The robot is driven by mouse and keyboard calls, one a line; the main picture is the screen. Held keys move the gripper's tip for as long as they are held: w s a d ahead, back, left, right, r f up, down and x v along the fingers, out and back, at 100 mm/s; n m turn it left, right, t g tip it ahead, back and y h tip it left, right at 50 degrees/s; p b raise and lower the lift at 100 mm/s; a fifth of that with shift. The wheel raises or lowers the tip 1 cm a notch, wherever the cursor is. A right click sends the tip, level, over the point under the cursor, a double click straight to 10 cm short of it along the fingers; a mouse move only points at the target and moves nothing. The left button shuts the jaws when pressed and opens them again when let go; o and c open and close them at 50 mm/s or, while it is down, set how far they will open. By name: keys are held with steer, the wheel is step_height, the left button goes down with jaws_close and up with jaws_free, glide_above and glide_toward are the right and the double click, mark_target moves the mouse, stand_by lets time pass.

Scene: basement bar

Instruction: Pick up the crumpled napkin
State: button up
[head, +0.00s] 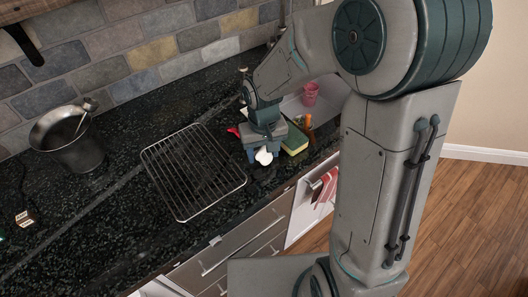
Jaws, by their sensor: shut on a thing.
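The crumpled napkin (264,157) is a small white lump on or just above the dark speckled counter, right of the wire rack. My gripper (262,151) points down at it and is shut on it. The gripper hides part of the napkin. I cannot tell whether the napkin touches the counter.
A wire cooling rack (193,172) lies just left of my gripper. A green and yellow sponge (295,141) sits close on the right, with a pink cup (310,93) behind it. A metal bucket (69,139) stands far left. A red striped towel (325,187) hangs at the counter front.

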step_height(320, 180, up, 4)
steer(key=shift+s+d+r+b, duration=0.1)
steer(key=shift+s+d+b, duration=0.05)
steer(key=shift+b, duration=0.15)
steer(key=s+d+r+b, duration=0.1)
steer(key=s+d+r, duration=0.5)
steer(key=s, duration=0.3)
steer(key=shift+s+r, duration=0.25)
